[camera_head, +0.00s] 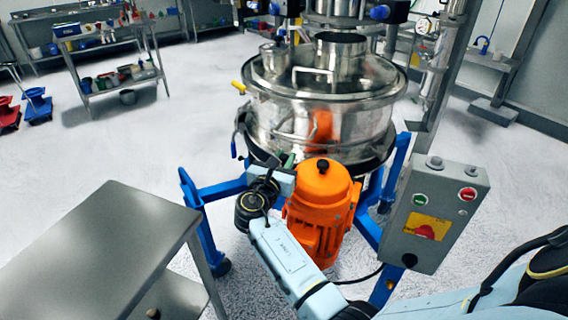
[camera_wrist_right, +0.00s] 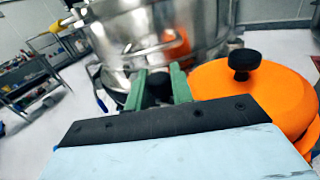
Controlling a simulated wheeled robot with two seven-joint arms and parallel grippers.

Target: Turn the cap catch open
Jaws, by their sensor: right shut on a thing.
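The powder sifter (camera_head: 320,118) is a round shiny steel drum with a lid, standing on blue legs. My right gripper (camera_head: 291,159) is at the lower front of the drum, left of the orange motor (camera_head: 318,205). In the right wrist view its two green fingers (camera_wrist_right: 160,88) point at the drum's lower side and are shut on a small dark part between them. This part is where the cap catch is held; its shape is mostly hidden by the fingers. My left gripper is not in view.
The orange motor with its black knob (camera_wrist_right: 245,60) is close to the right of my right gripper. A grey control box (camera_head: 435,215) stands at the right. A steel table (camera_head: 110,245) is at the front left. A yellow-tipped handle (camera_head: 239,87) sticks out left of the drum.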

